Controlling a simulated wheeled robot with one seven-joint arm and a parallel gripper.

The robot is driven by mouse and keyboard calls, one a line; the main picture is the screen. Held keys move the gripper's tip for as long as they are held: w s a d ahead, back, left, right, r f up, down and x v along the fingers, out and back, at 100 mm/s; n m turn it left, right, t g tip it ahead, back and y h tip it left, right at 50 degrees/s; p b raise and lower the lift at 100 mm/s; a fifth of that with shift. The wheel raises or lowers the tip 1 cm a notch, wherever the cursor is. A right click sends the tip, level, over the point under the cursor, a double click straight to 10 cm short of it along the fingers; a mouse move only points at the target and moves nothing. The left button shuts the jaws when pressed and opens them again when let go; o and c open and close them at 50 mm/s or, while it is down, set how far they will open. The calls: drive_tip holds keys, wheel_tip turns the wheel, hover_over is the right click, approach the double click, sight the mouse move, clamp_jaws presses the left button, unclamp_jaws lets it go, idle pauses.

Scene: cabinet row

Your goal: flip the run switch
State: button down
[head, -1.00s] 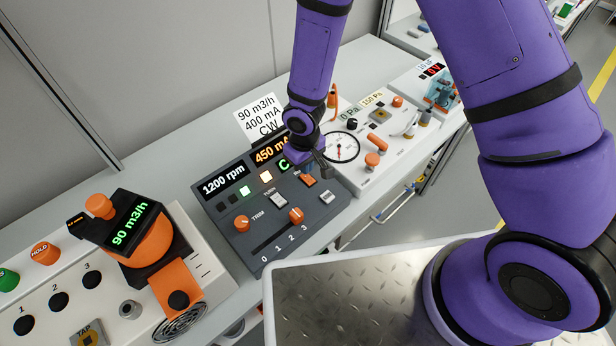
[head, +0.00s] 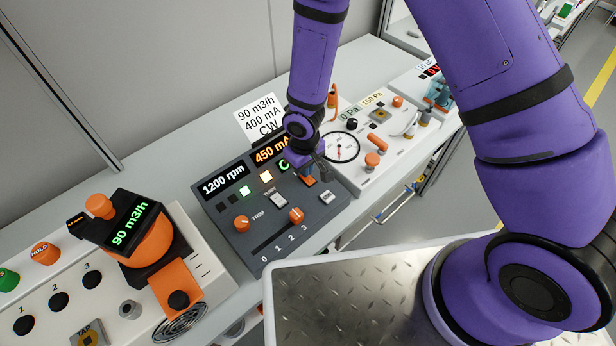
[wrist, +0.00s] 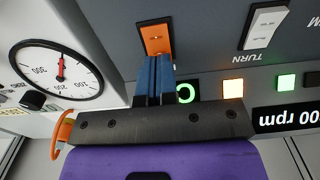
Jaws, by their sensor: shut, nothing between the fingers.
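The dark grey control panel (head: 232,213) stands on the bench in the head view. An orange rocker switch (head: 309,181) is at its right side, partly covered by my gripper (head: 322,172); it also shows in the wrist view (wrist: 155,37). Its label is hidden, so I cannot read it as the run switch. My gripper's blue fingers (wrist: 154,82) are shut and empty, with their tips at the near edge of the orange rocker. I cannot tell whether they touch it. The panel's displays read 1200 rpm (head: 224,181) and 450 mA (head: 270,151); a green one is partly hidden.
A white rocker labelled TURN (head: 278,199) sits beside the orange one, and another white rocker (head: 327,197) is to the right. An orange TRIM knob (head: 242,223) and slider (head: 296,215) are nearby. A white gauge panel (head: 372,146) adjoins on the right. A card (head: 259,117) stands behind.

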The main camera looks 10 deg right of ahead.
drive_tip(key=shift+f, duration=0.55)
idle(0.4)
drive_tip(key=shift+r, duration=3.55)
